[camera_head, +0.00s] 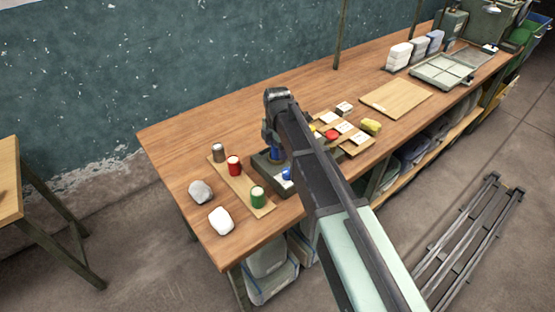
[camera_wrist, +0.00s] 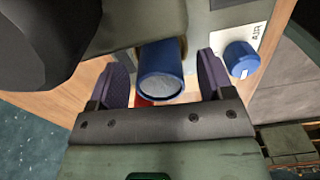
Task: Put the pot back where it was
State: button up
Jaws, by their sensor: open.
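A blue pot (camera_wrist: 162,72) with a pale grey top sits between my gripper's two dark fingers (camera_wrist: 164,80) in the wrist view. The fingers are open, with a gap visible on both sides of it. In the head view the blue pot (camera_head: 276,153) shows partly at the grey box (camera_head: 262,167), below my wrist; my arm hides much of the box.
A blue knob (camera_wrist: 241,59) beside an "AIR" label is close to the right finger. A grey stone (camera_head: 200,191) and a white lump (camera_head: 221,220) lie near the bench's left end. Small cards and a yellow piece (camera_head: 371,126) lie right of my arm. The bench's back left is clear.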

jog(key=shift+r, duration=0.1)
jog(key=c, duration=1.1)
notch_tip(320, 180, up, 20)
jog(key=p, duration=2)
